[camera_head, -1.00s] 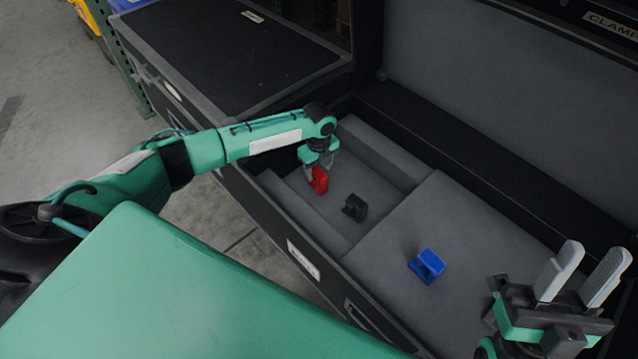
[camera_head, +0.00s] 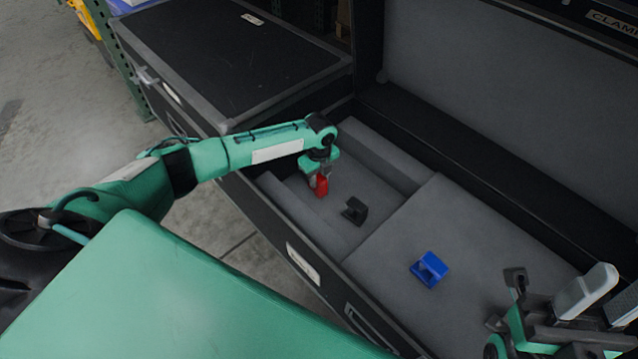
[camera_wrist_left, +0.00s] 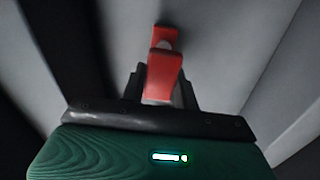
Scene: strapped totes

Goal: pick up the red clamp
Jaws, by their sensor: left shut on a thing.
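The red clamp (camera_head: 322,187) is in the recessed compartment of the open case, between the fingers of my left gripper (camera_head: 317,180). My left gripper points down and is shut on the clamp. In the left wrist view the clamp (camera_wrist_left: 165,72) stands out between the two dark fingers (camera_wrist_left: 162,98). The gripper hides part of the clamp in the head view, and I cannot tell whether the clamp touches the compartment floor. My right gripper (camera_head: 602,299) is open and empty at the lower right, its pale fingers apart.
A black clamp (camera_head: 354,211) lies in the same compartment, just right of the red one. A blue clamp (camera_head: 429,269) lies on the raised grey foam (camera_head: 400,235). The case walls and foam steps surround the compartment. A closed black lid (camera_head: 235,60) is at upper left.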

